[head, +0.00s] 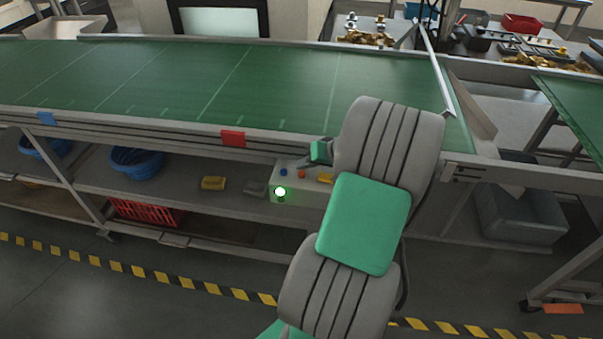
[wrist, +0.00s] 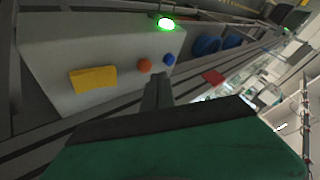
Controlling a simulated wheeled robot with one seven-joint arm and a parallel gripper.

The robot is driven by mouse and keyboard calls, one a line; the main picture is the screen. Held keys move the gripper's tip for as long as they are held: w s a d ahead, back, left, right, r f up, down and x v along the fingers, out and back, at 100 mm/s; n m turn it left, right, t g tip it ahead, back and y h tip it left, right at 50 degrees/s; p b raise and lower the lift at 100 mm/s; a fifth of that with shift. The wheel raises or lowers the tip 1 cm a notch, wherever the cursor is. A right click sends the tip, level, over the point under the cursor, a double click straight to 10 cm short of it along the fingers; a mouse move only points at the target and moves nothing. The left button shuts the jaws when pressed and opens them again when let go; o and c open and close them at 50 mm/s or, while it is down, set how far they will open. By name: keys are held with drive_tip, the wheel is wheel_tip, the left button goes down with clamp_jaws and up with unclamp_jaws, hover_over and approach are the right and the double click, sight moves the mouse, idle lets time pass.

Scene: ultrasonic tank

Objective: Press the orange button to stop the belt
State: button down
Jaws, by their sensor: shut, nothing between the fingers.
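The orange button (head: 302,174) sits on top of a light grey control box (head: 287,191) under the front edge of the green belt (head: 200,85). A blue button (head: 283,172) is to its left and a yellow block (head: 326,178) to its right, partly hidden by my arm. In the wrist view the orange button (wrist: 144,65) lies between the yellow block (wrist: 93,79) and the blue button (wrist: 169,59). My gripper (wrist: 157,84) is shut and empty, its tip close to the buttons but seemingly apart from them.
A green lamp (head: 280,192) glows on the box front. Blue baskets (head: 136,162), a red crate (head: 146,212) and a loose yellow piece (head: 213,183) are on the lower shelves.

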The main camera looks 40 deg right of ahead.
sight(305, 175)
idle(0.3)
drive_tip(key=shift+f+b, duration=0.3)
drive_tip(key=shift+f, duration=0.15)
drive_tip(key=shift+f+b, duration=0.3)
drive_tip(key=shift+f, duration=0.15)
idle(0.5)
drive_tip(key=shift+r+p, duration=0.65)
drive_tip(key=shift+r, duration=0.25)
wheel_tip(305, 175, up, 5)
drive_tip(key=p, duration=0.4)
drive_tip(key=shift+r, duration=0.1)
idle(0.5)
